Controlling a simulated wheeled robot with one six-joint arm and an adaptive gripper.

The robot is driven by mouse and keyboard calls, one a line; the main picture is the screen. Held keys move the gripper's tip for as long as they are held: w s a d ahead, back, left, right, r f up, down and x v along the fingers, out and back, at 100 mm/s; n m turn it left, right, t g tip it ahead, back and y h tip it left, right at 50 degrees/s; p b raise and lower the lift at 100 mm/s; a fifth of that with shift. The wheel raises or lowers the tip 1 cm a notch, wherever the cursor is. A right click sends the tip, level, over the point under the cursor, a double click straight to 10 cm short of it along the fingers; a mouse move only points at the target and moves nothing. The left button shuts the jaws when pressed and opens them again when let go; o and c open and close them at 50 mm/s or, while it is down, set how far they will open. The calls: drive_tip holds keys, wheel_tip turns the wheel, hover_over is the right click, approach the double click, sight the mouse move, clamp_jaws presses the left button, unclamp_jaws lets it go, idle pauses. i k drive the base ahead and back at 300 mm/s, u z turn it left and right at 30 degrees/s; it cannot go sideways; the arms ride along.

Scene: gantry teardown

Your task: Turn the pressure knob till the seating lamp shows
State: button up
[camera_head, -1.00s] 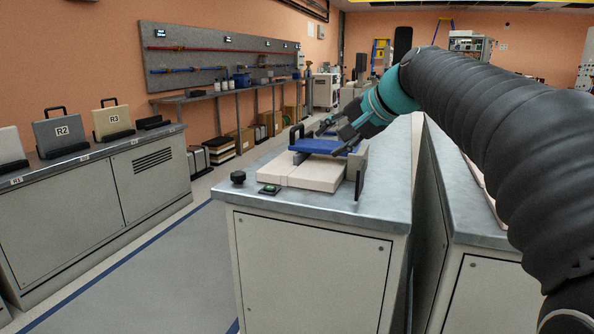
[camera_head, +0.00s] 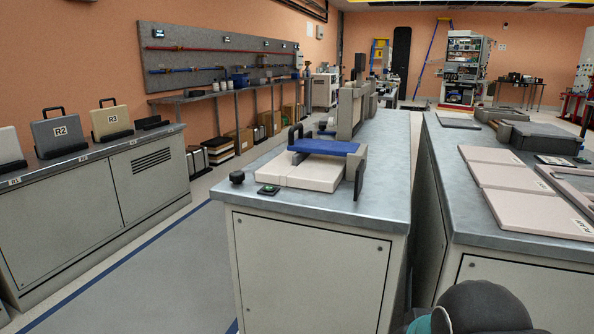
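The black pressure knob (camera_head: 237,177) stands at the left front of the metal-topped cabinet (camera_head: 330,203). A small dark unit with a green face (camera_head: 268,190), which looks like the lamp, lies just right of the knob. A white block with a blue handled bar (camera_head: 323,147) across its top sits behind them; a dark plate stands at its right end. Part of my arm, black and teal, shows at the bottom right edge. My gripper's fingers are out of the picture, so nothing of their state shows.
A second cabinet on the right carries pale flat panels (camera_head: 512,185) and a grey device (camera_head: 540,137). Cases R2 (camera_head: 60,133) and R3 (camera_head: 111,121) stand on the left bench. Open floor lies between the left bench and middle cabinet.

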sight(236, 177)
drive_tip(key=k, duration=0.6)
drive_tip(key=u, duration=0.75)
drive_tip(key=i, duration=1.5)
drive_tip(key=z, duration=0.25)
